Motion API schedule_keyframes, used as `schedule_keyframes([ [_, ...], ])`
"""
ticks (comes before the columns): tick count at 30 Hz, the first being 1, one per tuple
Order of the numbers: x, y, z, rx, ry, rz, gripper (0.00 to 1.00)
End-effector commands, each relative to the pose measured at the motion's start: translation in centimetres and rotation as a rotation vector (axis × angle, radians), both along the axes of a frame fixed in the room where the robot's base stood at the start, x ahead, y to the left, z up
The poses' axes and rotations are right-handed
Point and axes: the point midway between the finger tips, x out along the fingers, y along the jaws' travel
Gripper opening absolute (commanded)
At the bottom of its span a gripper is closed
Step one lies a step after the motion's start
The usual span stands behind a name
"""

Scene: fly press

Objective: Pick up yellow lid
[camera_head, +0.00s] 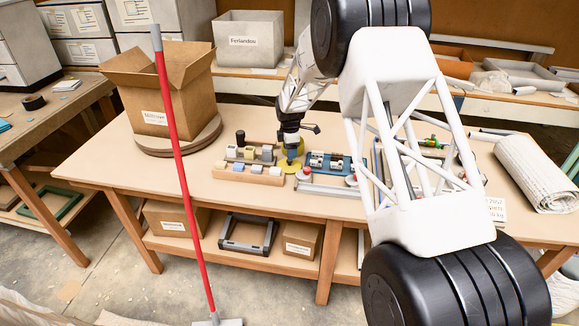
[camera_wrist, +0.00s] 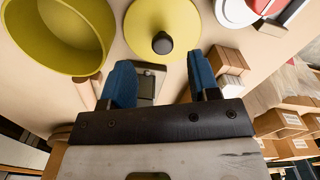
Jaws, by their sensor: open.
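The yellow lid (camera_wrist: 150,27) is a round, flat disc with a dark round knob (camera_wrist: 162,43), lying on the table at the top middle of the wrist view. A yellow pot (camera_wrist: 72,60), open and empty, stands to its left in that view. My gripper (camera_wrist: 160,66) is open, its two blue fingers spread, with the knob just ahead of the gap between them. Nothing is held.
In the wrist view a small dark grey item (camera_wrist: 150,82) shows between the fingers, and wooden blocks (camera_wrist: 229,68) lie to the right. In the head view a block tray (camera_head: 250,171) and a blue rack (camera_head: 330,163) flank my gripper. A cardboard box (camera_head: 170,95) stands left.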

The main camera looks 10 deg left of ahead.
Motion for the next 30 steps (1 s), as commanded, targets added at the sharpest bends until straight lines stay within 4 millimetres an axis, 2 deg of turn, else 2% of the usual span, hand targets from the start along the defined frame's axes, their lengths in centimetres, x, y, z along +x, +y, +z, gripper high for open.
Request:
schedule_keyframes([
  [10, -0.1, 0.0, -0.5, 0.0, 0.001, 0.0, 0.56],
  [22, -0.3, 0.1, -4.6, 0.0, 0.0, 0.0, 0.56],
  [30, -0.3, 0.1, -5.2, 0.0, 0.0, 0.0, 0.56],
])
